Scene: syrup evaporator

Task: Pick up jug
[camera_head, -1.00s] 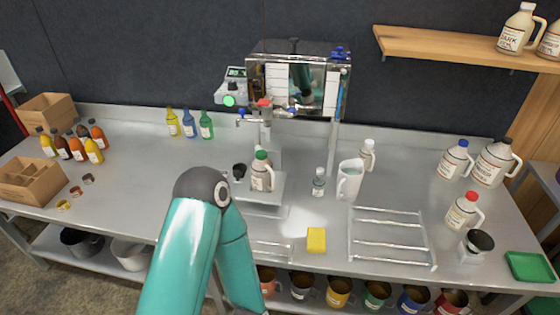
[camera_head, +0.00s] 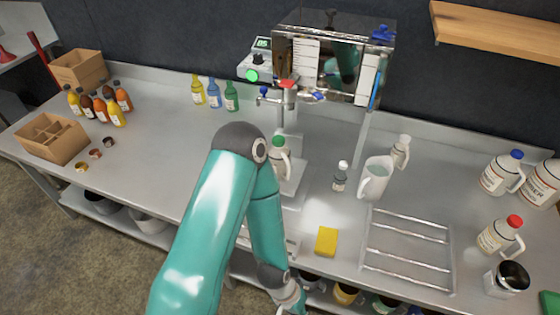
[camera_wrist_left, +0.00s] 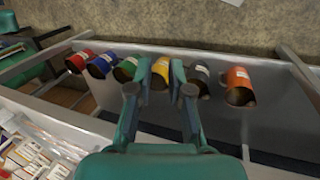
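Several jugs stand on the steel counter. A jug with a green cap (camera_head: 280,160) is below the evaporator tap, partly hidden by my arm. A blue-capped jug (camera_head: 499,175) and a red-capped jug (camera_head: 498,238) are at the right. Another jug (camera_head: 543,186) is cut by the right edge, and a white-capped jug (camera_head: 400,151) stands behind a white pitcher (camera_head: 375,180). My left gripper (camera_head: 292,298) is low at the counter's front, away from these jugs. In the left wrist view its fingers (camera_wrist_left: 162,66) are apart and empty, pointing toward mugs. My right gripper is not in view.
A yellow sponge (camera_head: 326,241) and a wire rack (camera_head: 408,252) lie near the counter's front. A steel evaporator (camera_head: 330,55) stands at the back. A yellow mug (camera_wrist_left: 160,73) and other mugs line the lower shelf. The counter's left middle is clear.

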